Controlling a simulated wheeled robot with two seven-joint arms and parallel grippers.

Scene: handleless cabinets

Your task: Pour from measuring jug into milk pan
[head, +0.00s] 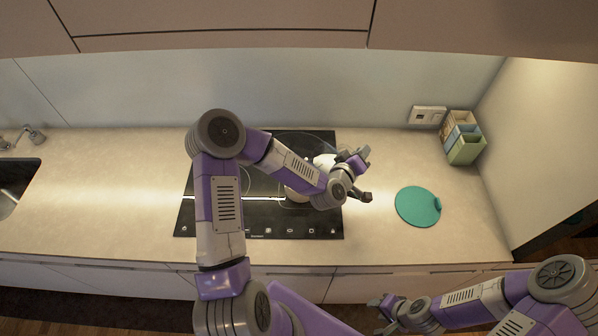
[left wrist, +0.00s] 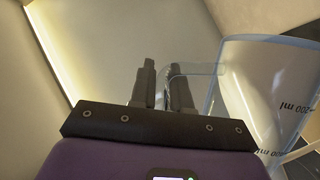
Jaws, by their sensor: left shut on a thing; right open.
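The measuring jug (left wrist: 265,88) is clear with "200 ml" style markings, and shows tilted in the left wrist view. My left gripper (left wrist: 163,88) is shut on its handle, with the jug body to the right of the fingers. In the head view my left gripper (head: 362,177) is over the right side of the hob; I cannot make out the jug there. A pale rounded thing (head: 297,194), probably the milk pan, is mostly hidden under my left wrist on the hob. The jug's contents cannot be told. My right gripper (head: 381,314) is open and empty, low in front of the counter.
The black hob (head: 262,217) is set in the beige counter (head: 110,190). A round teal board (head: 418,206) lies right of it. A sink (head: 12,185) is at far left. Wall cabinets (head: 220,17) hang above.

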